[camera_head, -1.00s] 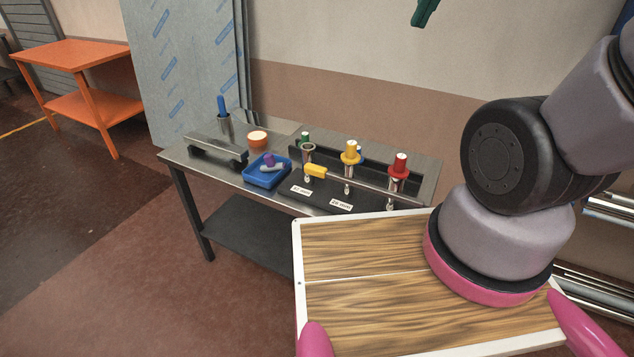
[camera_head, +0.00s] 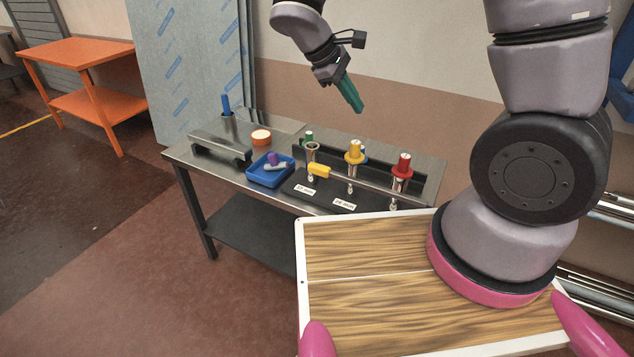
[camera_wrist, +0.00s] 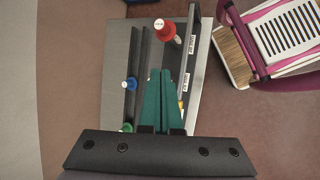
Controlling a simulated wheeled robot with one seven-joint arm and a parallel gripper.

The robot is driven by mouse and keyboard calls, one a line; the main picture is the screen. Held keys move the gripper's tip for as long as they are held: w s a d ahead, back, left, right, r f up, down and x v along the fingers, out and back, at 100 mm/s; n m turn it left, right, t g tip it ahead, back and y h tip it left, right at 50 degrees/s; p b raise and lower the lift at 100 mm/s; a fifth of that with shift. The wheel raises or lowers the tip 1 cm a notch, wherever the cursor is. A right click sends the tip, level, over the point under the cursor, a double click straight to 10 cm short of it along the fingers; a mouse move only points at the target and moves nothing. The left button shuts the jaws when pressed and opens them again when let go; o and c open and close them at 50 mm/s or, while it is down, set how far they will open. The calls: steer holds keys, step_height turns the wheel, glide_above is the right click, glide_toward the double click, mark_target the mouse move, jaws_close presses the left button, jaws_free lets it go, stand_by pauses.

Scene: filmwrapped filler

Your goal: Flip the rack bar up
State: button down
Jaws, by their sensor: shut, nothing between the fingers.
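The rack bar (camera_head: 372,185) is a grey metal bar with a yellow end piece (camera_head: 319,170) at its left. It lies across the front of the rack (camera_head: 330,194), slanting down to the right, in front of the tool holders. In the wrist view the bar (camera_wrist: 187,55) shows as a thin strip beside the red-topped tool, its yellow end mostly hidden behind my fingers. My gripper (camera_head: 356,104), with green fingers, is shut and empty in the air above the rack, apart from the bar. The fingers (camera_wrist: 165,100) point down over the rack in the wrist view.
Tools with yellow (camera_head: 354,152), red (camera_head: 403,165) and green (camera_head: 308,137) tops stand in the rack.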

steer(key=s+a+f+n+t, duration=0.1)
steer(key=a+f+n+t, duration=0.2)
steer(key=f+n, duration=0.3)
steer(key=s+a+f+n+t+h, duration=0.1)
steer(key=a+f+n+t, duration=0.3)
steer(key=f, duration=0.8)
steer(key=s+a+f+n+t, duration=0.1)
steer(key=a+f+n+t, duration=0.2)
steer(key=a+f+n, duration=0.3)
step_height(320, 180, down, 4)
steer(key=n, duration=0.2)
steer(key=shift+r+n+t, duration=0.25)
steer(key=shift+n+t, duration=0.05)
steer(key=shift+t, duration=0.1)
steer(key=shift+a, duration=0.15)
steer(key=shift+h, duration=0.3)
steer(key=x, duration=0.9)
steer(key=shift+w+d+f, duration=0.15)
steer(key=shift+w+d, duration=0.05)
steer(key=shift+w, duration=0.05)
step_height(320, 180, up, 2)
steer(key=shift+w+r, duration=0.1)
steer(key=shift+r, duration=0.85)
